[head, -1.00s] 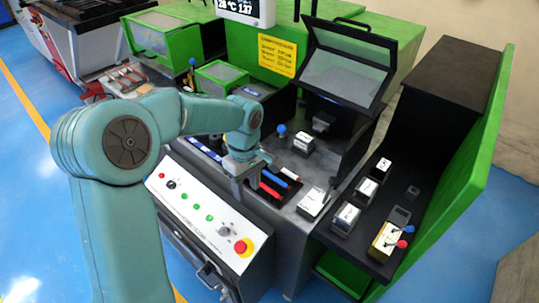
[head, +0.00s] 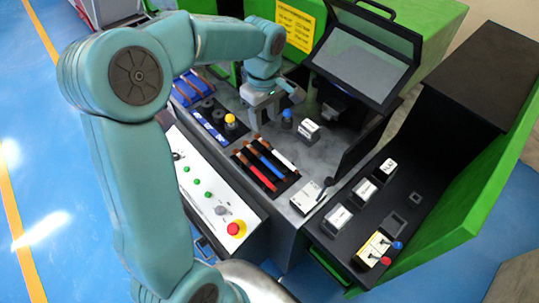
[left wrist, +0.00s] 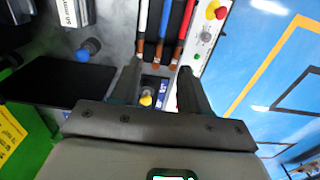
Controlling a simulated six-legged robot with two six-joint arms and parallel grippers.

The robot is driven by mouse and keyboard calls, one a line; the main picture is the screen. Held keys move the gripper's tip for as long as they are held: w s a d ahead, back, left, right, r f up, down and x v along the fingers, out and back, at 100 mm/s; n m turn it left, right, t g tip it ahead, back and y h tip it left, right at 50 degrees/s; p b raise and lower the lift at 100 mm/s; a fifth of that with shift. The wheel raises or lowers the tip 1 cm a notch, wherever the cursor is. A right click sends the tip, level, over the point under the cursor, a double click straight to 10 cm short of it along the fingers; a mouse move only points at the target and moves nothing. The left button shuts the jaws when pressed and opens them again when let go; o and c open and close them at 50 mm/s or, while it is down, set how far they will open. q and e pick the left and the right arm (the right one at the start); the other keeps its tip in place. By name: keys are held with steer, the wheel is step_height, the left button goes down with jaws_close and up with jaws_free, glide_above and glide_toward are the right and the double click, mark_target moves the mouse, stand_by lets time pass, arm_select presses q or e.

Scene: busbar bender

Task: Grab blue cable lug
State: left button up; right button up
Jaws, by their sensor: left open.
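The blue cable (head: 266,160) lies between a red cable (head: 257,170) and a white cable (head: 281,156) in a dark tray on the machine top. Its copper lug end (head: 252,151) points up-left. In the left wrist view the blue cable (left wrist: 165,18) runs down from the top edge, its copper lug (left wrist: 159,54) in the middle. My left gripper (head: 264,114) is open and empty, above the machine top just beyond the lug ends. In the left wrist view its fingers (left wrist: 160,85) stand on either side below the lugs, not touching them. My right gripper is not in view.
A blue knob (head: 287,117) and a yellow knob (head: 230,120) stand near my left gripper. A raised clear-windowed guard (head: 362,58) stands behind to the right. A control panel (head: 205,190) with a red button lies in front. Several labelled blocks (head: 338,217) sit at the right.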

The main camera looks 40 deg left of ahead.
arm_select(q)
glide_above(265, 160)
steer(key=f, duration=1)
steer(key=shift+a, duration=0.2)
steer(key=shift+s+d+f, duration=0.1)
steer(key=shift+d+f, duration=0.05)
steer(key=shift+f, duration=0.3)
step_height(265, 160, down, 5)
steer(key=shift+f+p, duration=0.1)
steer(key=shift+p, duration=0.7)
jaws_close()
